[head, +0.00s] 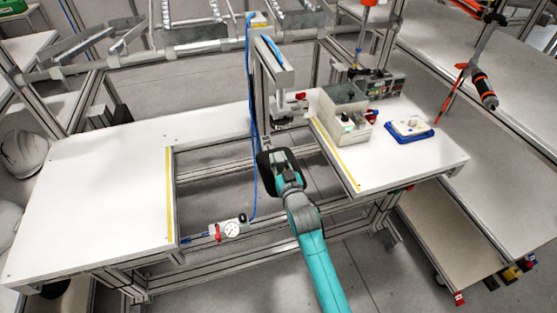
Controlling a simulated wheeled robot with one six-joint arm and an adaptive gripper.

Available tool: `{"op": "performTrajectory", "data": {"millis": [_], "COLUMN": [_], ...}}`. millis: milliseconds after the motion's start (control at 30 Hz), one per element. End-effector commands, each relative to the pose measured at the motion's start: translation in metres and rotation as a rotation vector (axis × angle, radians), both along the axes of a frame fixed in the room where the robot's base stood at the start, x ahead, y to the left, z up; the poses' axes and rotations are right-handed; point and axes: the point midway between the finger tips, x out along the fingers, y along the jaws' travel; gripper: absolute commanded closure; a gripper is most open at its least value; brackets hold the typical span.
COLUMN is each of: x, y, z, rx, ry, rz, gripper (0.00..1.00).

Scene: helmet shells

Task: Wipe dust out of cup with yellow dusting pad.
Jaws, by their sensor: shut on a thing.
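My gripper (272,165), dark at the end of my teal arm, is over the gap between the two white tabletops, just in front of the upright press column. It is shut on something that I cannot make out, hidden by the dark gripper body. I cannot make out a cup or a yellow dusting pad anywhere in the head view. A blue tray (411,133) on the right tabletop holds a small white part (408,125) with dark spots; I cannot tell what it is.
The left tabletop (90,200) is bare, with a yellow strip along its inner edge. The right tabletop (375,165) carries a grey control box (347,110). A blue hose hangs by the column (265,90). A pressure gauge (232,229) sits low on the frame. White helmet shells (25,152) are at far left.

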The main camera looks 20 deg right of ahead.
Motion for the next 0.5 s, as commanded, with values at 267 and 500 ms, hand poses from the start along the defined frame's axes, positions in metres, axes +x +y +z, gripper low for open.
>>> {"op": "performTrajectory", "data": {"millis": [267, 500], "x": [-0.012, -0.022], "y": [0.000, 0.000], "z": [-0.002, -0.001], "rx": [0.000, 0.000], "ry": [0.004, 0.003], "rz": [0.000, 0.000], "gripper": [1.00, 1.00]}}
